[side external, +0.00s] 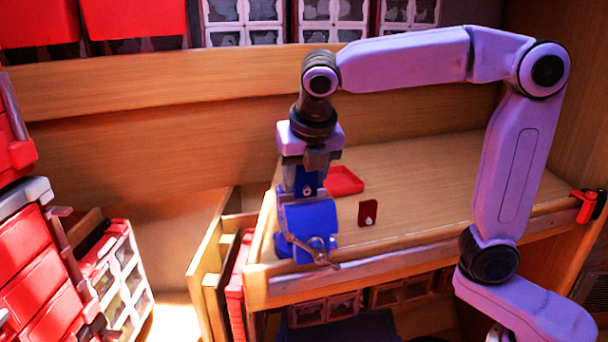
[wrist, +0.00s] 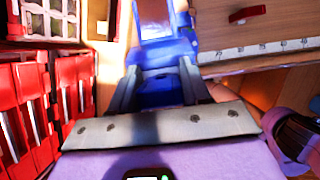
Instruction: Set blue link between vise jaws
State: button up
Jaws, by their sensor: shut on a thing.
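The blue vise (side external: 308,218) stands at the left front corner of the wooden bench, with its metal handle at the front. My gripper (side external: 307,184) points down directly above it. It is shut on the blue link (side external: 306,181), a small dark-blue piece showing between the fingers. In the wrist view, my gripper (wrist: 158,70) has blue between its fingers, and the link (wrist: 160,92) blends with the vise colour. The link's lower end is close to the vise top; I cannot tell whether it is between the jaws or touching them.
A shallow red tray (side external: 343,181) lies behind and right of the vise. A small dark-red block with a pale knob (side external: 367,212) stands to its front. A red clamp (side external: 586,207) is at the bench's right edge. The bench's middle is clear. Red drawers (side external: 30,255) stand at left.

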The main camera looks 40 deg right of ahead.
jog(key=shift+f, duration=0.25)
dwell(1.7)
jog(key=shift+r, duration=0.3)
dwell(1.8)
jog(key=shift+f, duration=0.35)
dwell(0.9)
jog(key=shift+r, duration=0.3)
dwell(1.8)
jog(key=o, duration=1.2)
